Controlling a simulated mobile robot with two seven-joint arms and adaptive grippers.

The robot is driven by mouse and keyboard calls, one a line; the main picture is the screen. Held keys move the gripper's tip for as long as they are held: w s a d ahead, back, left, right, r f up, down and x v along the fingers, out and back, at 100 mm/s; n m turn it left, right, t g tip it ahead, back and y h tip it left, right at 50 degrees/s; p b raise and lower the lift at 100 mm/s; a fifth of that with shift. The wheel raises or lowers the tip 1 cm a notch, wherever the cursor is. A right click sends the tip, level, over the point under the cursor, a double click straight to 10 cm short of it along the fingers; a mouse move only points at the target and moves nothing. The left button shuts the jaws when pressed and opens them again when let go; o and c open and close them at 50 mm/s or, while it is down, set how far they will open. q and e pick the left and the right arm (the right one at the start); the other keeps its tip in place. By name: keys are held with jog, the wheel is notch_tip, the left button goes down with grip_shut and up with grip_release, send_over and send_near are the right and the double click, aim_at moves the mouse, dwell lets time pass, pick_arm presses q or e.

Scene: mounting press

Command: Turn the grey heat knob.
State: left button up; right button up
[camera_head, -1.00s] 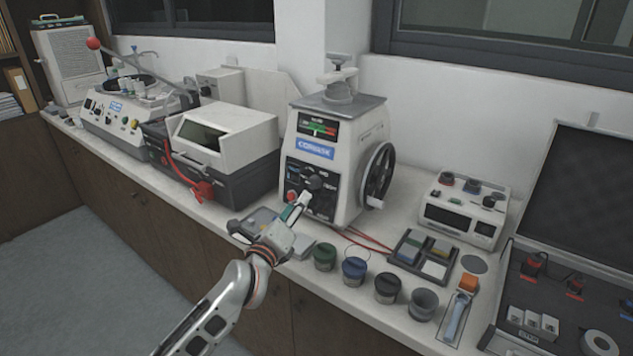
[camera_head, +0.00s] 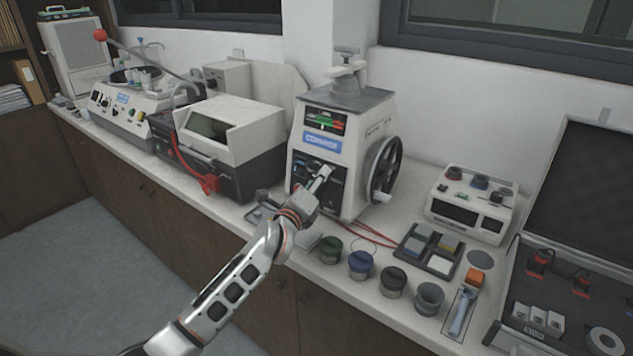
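The mounting press (camera_head: 368,135) is a pale cabinet with a small display, a blue label and a dark control panel (camera_head: 300,172) on its front. My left arm comes in from the lower left, and its gripper (camera_head: 321,180) is right at the control panel, in front of the knob area. The grey heat knob is hidden behind the gripper, so I cannot tell whether the fingers touch it. The fingers are too small and overlapped to tell open from shut. My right gripper is not in view.
A black handwheel (camera_head: 385,168) is on the press's right side. Several jars stand along the front edge, including a blue one (camera_head: 361,265). A sample tray (camera_head: 428,250) and a small control box (camera_head: 470,203) are to the right. A hooded machine (camera_head: 222,145) stands left.

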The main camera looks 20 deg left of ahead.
pick_arm(q)
jog(key=c, duration=1.1)
